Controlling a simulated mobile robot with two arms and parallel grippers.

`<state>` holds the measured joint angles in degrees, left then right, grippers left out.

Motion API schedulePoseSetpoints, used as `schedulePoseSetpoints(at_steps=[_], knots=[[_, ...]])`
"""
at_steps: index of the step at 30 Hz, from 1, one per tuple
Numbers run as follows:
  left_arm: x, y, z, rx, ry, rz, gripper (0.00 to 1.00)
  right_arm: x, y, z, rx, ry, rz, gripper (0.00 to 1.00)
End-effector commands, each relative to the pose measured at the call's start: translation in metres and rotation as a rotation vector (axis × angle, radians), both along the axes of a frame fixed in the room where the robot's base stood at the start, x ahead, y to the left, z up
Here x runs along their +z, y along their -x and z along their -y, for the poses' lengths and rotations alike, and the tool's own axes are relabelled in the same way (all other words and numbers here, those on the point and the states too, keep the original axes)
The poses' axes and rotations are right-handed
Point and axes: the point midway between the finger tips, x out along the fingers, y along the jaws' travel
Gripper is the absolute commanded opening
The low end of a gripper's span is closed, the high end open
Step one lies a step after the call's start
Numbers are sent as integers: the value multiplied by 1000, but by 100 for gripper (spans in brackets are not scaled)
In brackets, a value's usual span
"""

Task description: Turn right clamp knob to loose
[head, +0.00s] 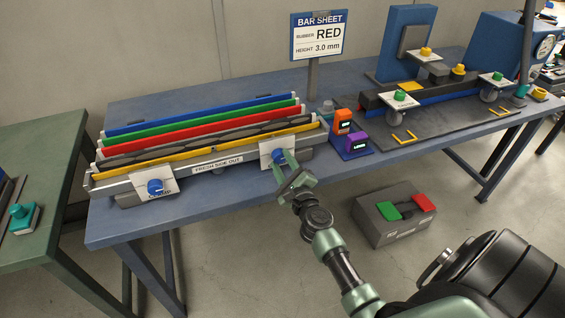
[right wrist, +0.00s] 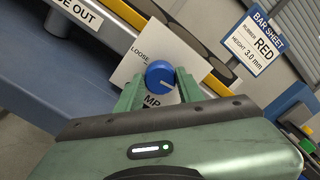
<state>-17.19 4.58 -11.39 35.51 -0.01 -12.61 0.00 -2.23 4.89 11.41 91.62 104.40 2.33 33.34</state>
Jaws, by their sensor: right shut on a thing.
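A short white line shows on the knob's right side, away from LOOSE. My right gripper (right wrist: 159,88) is shut on this knob, one finger on each side. In the head view, the right clamp knob (head: 278,155) is partly covered by my right gripper (head: 283,166). The left clamp knob (head: 155,187) is blue on its own white plate. My left gripper is not in view.
A rack (head: 218,157) with blue, green, red, dark and yellow bars lies on the blue bench (head: 235,192). Orange (head: 342,122) and purple (head: 356,145) gauges stand to the right. A sign (head: 319,36) reads RED, 3.0 mm. A grey pedal box (head: 392,222) is on the floor.

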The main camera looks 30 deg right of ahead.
Motion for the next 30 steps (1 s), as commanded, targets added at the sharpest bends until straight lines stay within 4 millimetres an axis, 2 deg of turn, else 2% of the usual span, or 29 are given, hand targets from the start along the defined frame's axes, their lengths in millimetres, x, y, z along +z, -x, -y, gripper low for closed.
schedulePoseSetpoints(at_steps=[14, 30], knots=[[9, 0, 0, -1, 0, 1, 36, -1, 0, -1, 2, 426, -105, 0], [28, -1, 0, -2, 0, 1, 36, -1, 0, -1, 3, 927, -225, 0]])
